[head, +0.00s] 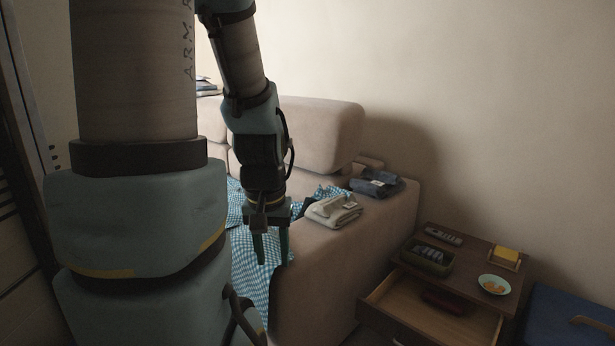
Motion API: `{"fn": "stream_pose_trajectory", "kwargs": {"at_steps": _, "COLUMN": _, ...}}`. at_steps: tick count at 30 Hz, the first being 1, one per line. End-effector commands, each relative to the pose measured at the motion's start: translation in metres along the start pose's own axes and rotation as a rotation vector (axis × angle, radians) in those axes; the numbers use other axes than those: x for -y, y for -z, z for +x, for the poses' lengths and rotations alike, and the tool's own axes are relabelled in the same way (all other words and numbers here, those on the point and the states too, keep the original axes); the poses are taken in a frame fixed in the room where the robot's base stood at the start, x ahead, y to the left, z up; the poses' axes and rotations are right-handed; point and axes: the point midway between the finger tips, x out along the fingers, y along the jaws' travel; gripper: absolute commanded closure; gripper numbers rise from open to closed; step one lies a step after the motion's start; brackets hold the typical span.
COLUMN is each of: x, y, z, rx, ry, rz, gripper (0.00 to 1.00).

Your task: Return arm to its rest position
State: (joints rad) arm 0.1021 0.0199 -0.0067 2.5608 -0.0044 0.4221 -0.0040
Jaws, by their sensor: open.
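My arm fills the left of the head view and hangs down in front of the sofa (310,130). My gripper (271,250) points downward over the sofa seat, its two green fingers apart with nothing between them. Behind and below the fingers lies a blue and white checked cloth (248,275) on the seat. A folded beige garment (333,210) lies on the sofa's right armrest, just right of my gripper and apart from it. A folded dark blue garment (377,184) lies farther back on the same armrest. My arm hides much of the sofa's left side.
A wooden side table (470,262) with an open drawer (415,308) stands right of the sofa. On it are a dark basket (428,262), a remote (443,234), a yellow item (506,255) and a small bowl (494,284). A blue box (570,318) stands at lower right.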

Motion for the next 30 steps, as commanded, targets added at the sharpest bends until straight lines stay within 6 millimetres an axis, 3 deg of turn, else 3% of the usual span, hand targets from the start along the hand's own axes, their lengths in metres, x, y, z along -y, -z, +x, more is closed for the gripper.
{"fn": "stream_pose_trajectory", "kwargs": {"at_steps": 1, "x": 0.000, "y": 0.005, "z": -0.031, "rx": 0.000, "ry": 0.000, "rz": 0.000, "gripper": 0.55}}
{"fn": "stream_pose_trajectory", "kwargs": {"at_steps": 3, "x": 0.000, "y": 0.008, "z": -0.053, "rx": 0.000, "ry": 0.000, "rz": -0.001, "gripper": 0.55}}
{"fn": "stream_pose_trajectory", "kwargs": {"at_steps": 12, "x": -0.001, "y": 0.018, "z": -0.130, "rx": 0.000, "ry": 0.000, "rz": -0.001, "gripper": 0.55}}
{"fn": "stream_pose_trajectory", "kwargs": {"at_steps": 18, "x": -0.001, "y": 0.021, "z": -0.146, "rx": 0.000, "ry": 0.000, "rz": -0.001, "gripper": 0.55}}
{"fn": "stream_pose_trajectory", "kwargs": {"at_steps": 30, "x": -0.001, "y": 0.021, "z": -0.144, "rx": 0.000, "ry": 0.000, "rz": -0.001, "gripper": 0.55}}
